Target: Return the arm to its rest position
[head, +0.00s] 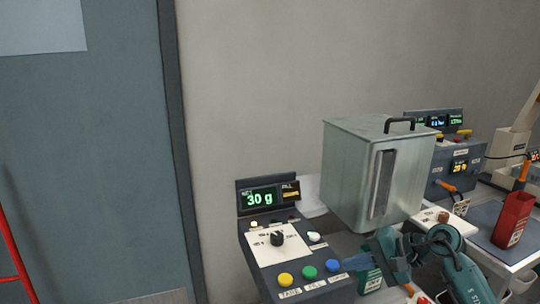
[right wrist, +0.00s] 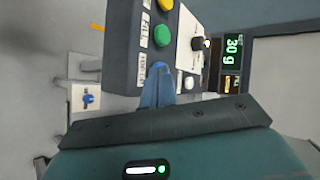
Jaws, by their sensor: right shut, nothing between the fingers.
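My right gripper (head: 350,263) comes in from the lower right in the head view. Its fingers point left, with the tips close to the blue button (head: 333,265) of the control panel (head: 257,250). In the right wrist view the fingers (right wrist: 157,82) are shut together and empty. The tips overlap the blue button there, and I cannot tell whether they touch it. The teal right arm (head: 465,278) is bent beside the panel. My left gripper is not in view.
The panel has a yellow button (head: 286,280), a green button (head: 309,272), a black knob (head: 277,238) and a display (head: 260,199) reading 30 g. A metal hopper box (head: 350,170) stands behind the gripper. A red container (head: 513,220) stands on the right bench. Open floor lies left.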

